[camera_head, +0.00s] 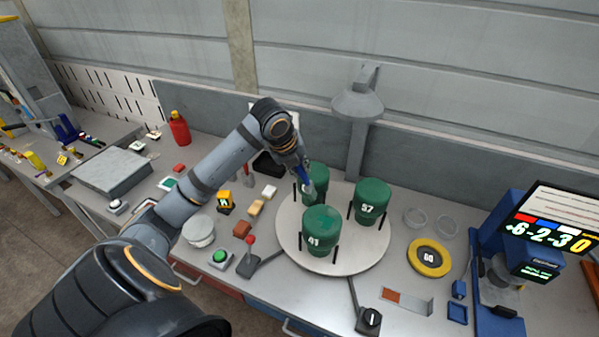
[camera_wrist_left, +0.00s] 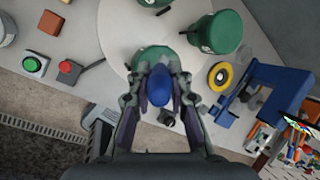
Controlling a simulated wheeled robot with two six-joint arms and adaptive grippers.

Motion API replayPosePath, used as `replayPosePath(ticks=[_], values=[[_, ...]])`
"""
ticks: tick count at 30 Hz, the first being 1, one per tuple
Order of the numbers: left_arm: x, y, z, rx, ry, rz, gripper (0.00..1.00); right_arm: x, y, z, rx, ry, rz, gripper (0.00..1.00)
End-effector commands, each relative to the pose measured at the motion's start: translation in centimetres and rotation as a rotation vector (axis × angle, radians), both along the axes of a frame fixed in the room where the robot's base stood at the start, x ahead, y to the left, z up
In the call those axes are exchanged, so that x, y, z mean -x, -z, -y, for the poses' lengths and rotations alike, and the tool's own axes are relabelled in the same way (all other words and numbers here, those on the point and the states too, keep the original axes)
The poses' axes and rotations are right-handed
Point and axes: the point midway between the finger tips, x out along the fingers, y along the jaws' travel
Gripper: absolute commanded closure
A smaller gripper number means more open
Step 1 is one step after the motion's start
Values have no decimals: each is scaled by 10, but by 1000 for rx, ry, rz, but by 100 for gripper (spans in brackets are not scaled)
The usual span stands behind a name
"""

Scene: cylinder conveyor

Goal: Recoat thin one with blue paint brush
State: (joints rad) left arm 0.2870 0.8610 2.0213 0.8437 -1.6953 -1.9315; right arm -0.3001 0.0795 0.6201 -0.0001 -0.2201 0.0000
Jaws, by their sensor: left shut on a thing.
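My left gripper (camera_head: 303,178) is shut on a blue brush (camera_head: 305,178), which shows as a blue rounded shape (camera_wrist_left: 160,88) between the fingers (camera_wrist_left: 158,95) in the wrist view. In the head view the brush is over or against the back-left green cylinder (camera_head: 316,190), which is partly hidden; I cannot tell if they touch. Green cylinder 41 (camera_head: 321,230) stands at the front and green cylinder 57 (camera_head: 371,202) at the right. All three stand upright on a round pale turntable (camera_head: 352,262) between dark posts. My right gripper is not in view.
A lamp-like hood (camera_head: 357,103) hangs behind the turntable. A yellow ring marked 60 (camera_head: 429,257) and a blue machine with a display (camera_head: 545,235) stand right. A red lever (camera_head: 250,252), green button (camera_head: 220,256) and small blocks (camera_head: 256,207) lie left. A red bottle (camera_head: 179,129) stands farther back.

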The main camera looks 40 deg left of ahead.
Motion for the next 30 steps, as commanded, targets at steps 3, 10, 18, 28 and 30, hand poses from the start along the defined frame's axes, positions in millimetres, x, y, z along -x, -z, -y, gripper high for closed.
replayPosePath(ticks=[3, 10, 18, 28, 30], values=[[0, 0, 0, 0, 0, 0, 100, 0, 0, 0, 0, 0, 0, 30], [-1, -10, 0, 0, 0, 3, 100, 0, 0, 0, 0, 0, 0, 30], [0, -30, 0, 1, 0, 1, 100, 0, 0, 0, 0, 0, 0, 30], [0, -30, 0, 0, 0, 0, 100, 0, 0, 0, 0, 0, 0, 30], [0, -30, 0, 0, 0, 0, 100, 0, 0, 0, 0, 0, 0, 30]])
